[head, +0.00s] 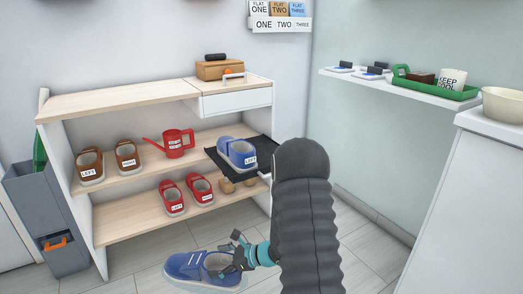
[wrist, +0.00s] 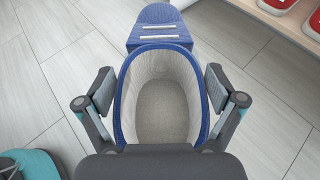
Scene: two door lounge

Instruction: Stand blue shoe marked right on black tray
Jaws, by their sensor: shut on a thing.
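A blue shoe (head: 198,268) is held by my gripper (head: 238,256) above the floor, in front of the shelf unit; its label is not visible. The wrist view shows the held shoe (wrist: 155,24) from above, its opening between the two fingers of my gripper (wrist: 160,98). The black tray (head: 264,147) juts out from the right end of the upper shelf. Another blue shoe (head: 237,152) stands on it with a white label that seems to read LEFT. My arm hides the area just right of the tray.
Brown shoes (head: 127,157) and a red watering can (head: 174,144) stand on the upper shelf. Red shoes (head: 200,188) and wooden blocks stand on the lower shelf. A grey bin (head: 47,220) is at left, a white counter (head: 465,200) at right.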

